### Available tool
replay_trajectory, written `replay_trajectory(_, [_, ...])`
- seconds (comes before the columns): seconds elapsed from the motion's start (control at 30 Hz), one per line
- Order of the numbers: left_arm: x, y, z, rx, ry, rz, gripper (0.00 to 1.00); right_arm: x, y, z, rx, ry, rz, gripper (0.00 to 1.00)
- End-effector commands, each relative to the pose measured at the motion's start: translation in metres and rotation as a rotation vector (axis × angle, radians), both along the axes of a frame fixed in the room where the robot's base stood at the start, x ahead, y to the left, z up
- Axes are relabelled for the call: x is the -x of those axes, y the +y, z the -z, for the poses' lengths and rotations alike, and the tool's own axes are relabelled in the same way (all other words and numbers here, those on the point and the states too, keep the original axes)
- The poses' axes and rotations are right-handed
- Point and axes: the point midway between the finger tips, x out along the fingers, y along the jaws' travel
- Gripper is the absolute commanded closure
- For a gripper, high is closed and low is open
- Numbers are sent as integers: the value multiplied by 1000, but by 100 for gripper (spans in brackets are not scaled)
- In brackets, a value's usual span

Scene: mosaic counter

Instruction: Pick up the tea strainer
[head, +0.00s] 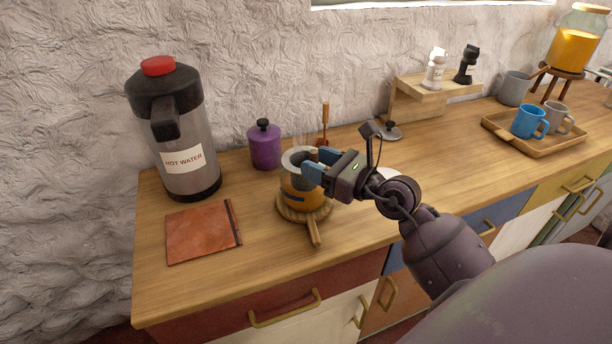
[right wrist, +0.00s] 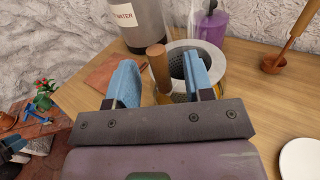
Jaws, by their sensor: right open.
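The tea strainer, a grey mesh cup with a wide pale rim (head: 292,157), sits in the mouth of an orange pot (head: 298,190) on a round wooden trivet (head: 314,233). Its rim (right wrist: 223,68) and upright-looking wooden handle (right wrist: 158,70) show in the right wrist view. My right gripper (head: 320,163) is open at the pot's right side. In the right wrist view its blue fingers (right wrist: 159,75) stand on either side of the handle, with visible gaps. Contact with the rim is unclear.
A hot water dispenser (head: 180,125) and purple canister (head: 265,148) stand behind the pot. A brown folder-like item (head: 202,233) lies at left. A wooden-handled tool (head: 325,118) stands behind the gripper. A tray (head: 515,138) with mugs is at right.

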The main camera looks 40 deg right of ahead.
Motion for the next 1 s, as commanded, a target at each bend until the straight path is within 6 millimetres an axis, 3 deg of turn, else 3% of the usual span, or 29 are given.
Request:
replay_trajectory(0.23, [0, 0, 0, 0, 0, 0, 57, -27, 9, 0, 0, -1, -1, 52])
replay_trajectory(0.57, [0, 0, 0, 0, 0, 0, 57, -31, 11, 1, -1, 1, 0, 54])
replay_trajectory(0.87, [0, 0, 0, 1, 0, -1, 57, -30, 11, 1, -1, 1, 0, 100])
replay_trajectory(1.0, [0, 0, 0, 1, 0, -1, 57, -30, 11, 1, -1, 0, 0, 100])
